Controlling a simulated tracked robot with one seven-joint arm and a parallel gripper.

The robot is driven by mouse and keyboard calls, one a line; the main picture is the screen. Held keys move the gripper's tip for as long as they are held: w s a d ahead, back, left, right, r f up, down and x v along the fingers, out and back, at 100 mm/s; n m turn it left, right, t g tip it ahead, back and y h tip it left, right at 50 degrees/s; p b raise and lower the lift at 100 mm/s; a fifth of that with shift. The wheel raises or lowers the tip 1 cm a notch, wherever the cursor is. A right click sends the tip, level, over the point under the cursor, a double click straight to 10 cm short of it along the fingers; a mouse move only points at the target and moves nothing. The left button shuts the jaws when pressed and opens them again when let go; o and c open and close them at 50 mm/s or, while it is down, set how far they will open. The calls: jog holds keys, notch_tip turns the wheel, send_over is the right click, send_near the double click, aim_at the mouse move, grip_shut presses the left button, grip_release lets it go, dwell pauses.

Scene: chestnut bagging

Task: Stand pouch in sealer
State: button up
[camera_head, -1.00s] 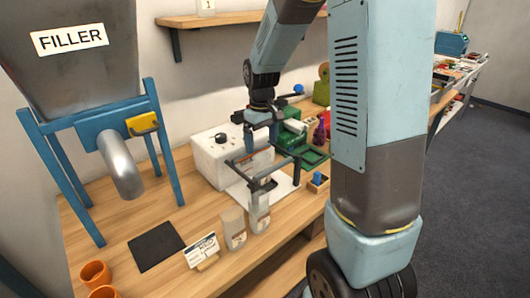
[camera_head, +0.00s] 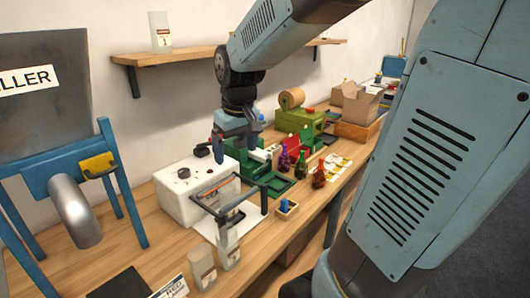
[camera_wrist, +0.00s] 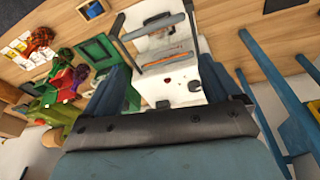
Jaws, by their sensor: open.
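The sealer is a white box (camera_head: 196,183) with knobs on top and a dark bar frame (camera_head: 228,200) in front, over a white plate. My gripper (camera_head: 238,150) is open and empty, above and behind the frame, apart from both pouches. In the wrist view the sealer (camera_wrist: 184,92) shows between my spread fingers (camera_wrist: 168,70), with the bars beyond.
A blue filler stand (camera_head: 115,180) with a grey spout (camera_head: 75,212) is at the left. A wall shelf (camera_head: 190,60) hangs behind. A cardboard box (camera_head: 360,103) is farther back.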

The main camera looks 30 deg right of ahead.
jog(key=s+d+r+m+t, duration=0.1)
jog(key=s+r+m+t, duration=0.1)
jog(key=s, duration=1.1)
notch_tip(320, 180, up, 2)
jog(key=shift+s+d+r+t, duration=0.15)
jog(key=shift+s+r+t, duration=0.1)
jog(key=shift+t, duration=0.25)
jog(key=shift+s, duration=0.1)
